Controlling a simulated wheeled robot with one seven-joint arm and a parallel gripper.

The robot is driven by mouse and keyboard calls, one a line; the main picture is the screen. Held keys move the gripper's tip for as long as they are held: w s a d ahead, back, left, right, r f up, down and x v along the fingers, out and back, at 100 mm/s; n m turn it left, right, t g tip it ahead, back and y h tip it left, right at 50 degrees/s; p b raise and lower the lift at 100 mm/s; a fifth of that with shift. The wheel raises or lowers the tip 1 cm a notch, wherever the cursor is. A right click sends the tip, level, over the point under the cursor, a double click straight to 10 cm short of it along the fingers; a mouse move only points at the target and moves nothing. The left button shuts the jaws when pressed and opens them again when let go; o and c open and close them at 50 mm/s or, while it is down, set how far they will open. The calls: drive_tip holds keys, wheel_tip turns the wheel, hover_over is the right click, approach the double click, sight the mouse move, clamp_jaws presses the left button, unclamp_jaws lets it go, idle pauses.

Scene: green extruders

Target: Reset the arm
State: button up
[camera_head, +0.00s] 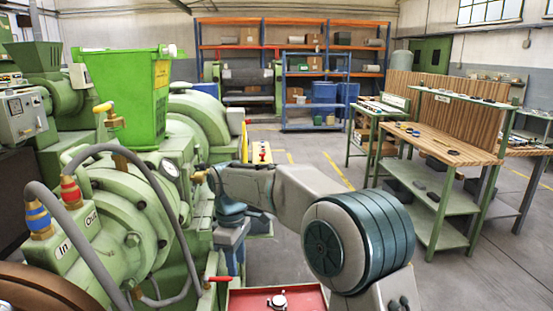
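My arm (350,235) reaches from the lower right across to the green extruder (135,205) on the left. Its far end bends downward beside the extruder's front. My gripper (231,262) hangs there at the end of the grey and blue wrist, just above and behind a red handle (219,279). Its fingers are small and partly hidden, so I cannot tell whether they are open or shut, or whether they touch anything. No held thing shows.
A red surface (313,301) with a small metal fitting (277,300) lies low in front. A green hopper (128,95) and grey hoses (92,262) are on the extruder. A wooden-topped workbench (440,146) stands at right. Shelves (290,47) line the back. The middle floor is clear.

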drive_tip(key=s+d+r+m+t, duration=0.1)
drive_tip(key=s+d+r+m, duration=0.3)
drive_tip(key=d, duration=0.5)
drive_tip(key=s+d+f+m+t, duration=0.1)
drive_tip(key=s+d+f+m, duration=0.1)
drive_tip(key=s+d+m, duration=0.3)
drive_tip(key=s+d+f+m+t, duration=0.1)
drive_tip(key=s+d+f+m, duration=0.2)
drive_tip(key=s+d+m, duration=0.3)
drive_tip(key=s+d, duration=0.4)
drive_tip(key=s, duration=0.5)
drive_tip(key=shift+d+t+y, duration=0.3)
drive_tip(key=shift+d+t, duration=0.05)
drive_tip(key=shift+t, duration=0.05)
